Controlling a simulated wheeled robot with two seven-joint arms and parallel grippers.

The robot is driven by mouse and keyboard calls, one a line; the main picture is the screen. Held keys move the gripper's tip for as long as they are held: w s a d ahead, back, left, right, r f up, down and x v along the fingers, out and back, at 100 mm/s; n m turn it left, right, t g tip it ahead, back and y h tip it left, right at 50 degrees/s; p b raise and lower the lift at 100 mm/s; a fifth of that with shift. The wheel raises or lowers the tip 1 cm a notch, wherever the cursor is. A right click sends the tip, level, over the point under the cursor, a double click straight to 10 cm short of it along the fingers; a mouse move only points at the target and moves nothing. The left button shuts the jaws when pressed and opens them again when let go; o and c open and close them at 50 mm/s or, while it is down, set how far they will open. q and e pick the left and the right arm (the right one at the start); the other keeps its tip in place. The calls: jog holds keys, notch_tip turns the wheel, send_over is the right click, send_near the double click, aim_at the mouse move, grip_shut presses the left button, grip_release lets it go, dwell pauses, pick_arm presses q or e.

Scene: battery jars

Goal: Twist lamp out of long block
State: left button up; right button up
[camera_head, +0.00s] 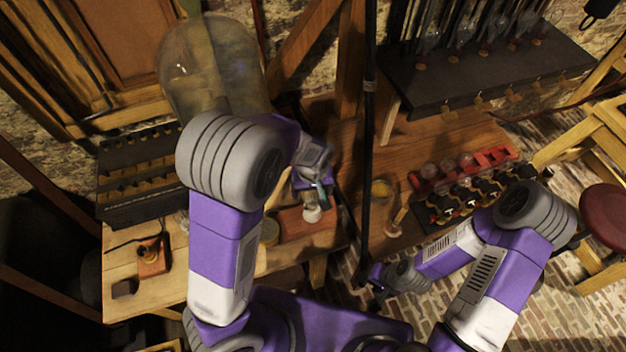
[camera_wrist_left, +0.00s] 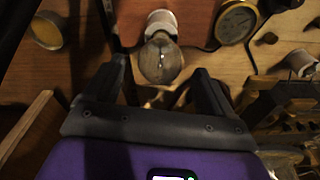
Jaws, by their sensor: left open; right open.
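The lamp, a clear glass bulb, stands in a pale socket on the long reddish-brown block (camera_head: 292,229). In the head view the lamp (camera_head: 312,214) shows just below my left gripper (camera_head: 316,186). In the left wrist view the lamp (camera_wrist_left: 160,62) is between and slightly beyond the fingertips of my left gripper (camera_wrist_left: 164,76), and the block (camera_wrist_left: 190,22) is behind it. The left jaws are open, with a gap visible on both sides of the glass. My right gripper (camera_head: 378,282) is open and empty, low and away from the block.
A dark upright pole (camera_head: 368,150) stands right of the block. A round brass gauge (camera_wrist_left: 237,22) sits close beside the block. A red rack (camera_head: 490,160) with bulbs is at the right. A large glass jar (camera_head: 215,65) stands behind my left arm.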

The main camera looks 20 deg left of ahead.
pick_arm(q)
jog(key=shift+w+f, duration=0.2)
jog(key=shift+f, duration=0.55)
jog(key=shift+s+f, duration=0.2)
jog(key=shift+f, duration=0.3)
jog(key=shift+w, duration=0.1)
jog(key=shift+w, duration=0.1)
jog(key=c, duration=1.2)
jog(key=n+p, duration=0.1)
jog(key=n, duration=0.3)
jog(key=shift+p, duration=0.35)
jog(key=shift+a+n+y+p, duration=0.1)
jog(key=shift+n+y+p, duration=0.25)
jog(key=shift+n, duration=0.85)
